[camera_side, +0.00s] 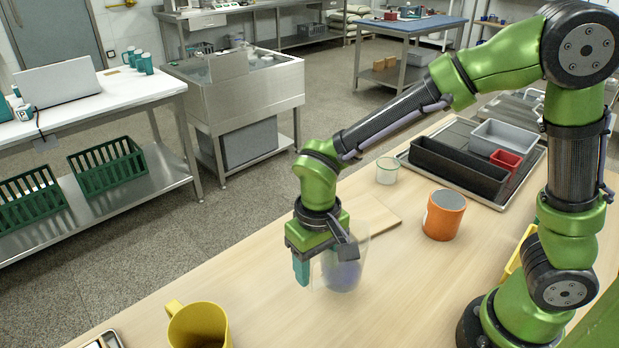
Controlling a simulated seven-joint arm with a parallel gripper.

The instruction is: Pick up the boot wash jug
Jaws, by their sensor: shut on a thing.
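A clear, see-through jug (359,258) with dark blue contents low inside it is at my gripper (318,270), near the middle of the wooden table. My gripper points down and is shut on the jug at its left side; one teal finger shows just left of the jug. The other finger is hard to make out against the jug and the gripper body. I cannot tell whether the jug's base touches the table. No label marks any vessel as the boot wash jug.
A dark tray (518,194) holds black, grey and red bins. The table's left front is partly clear.

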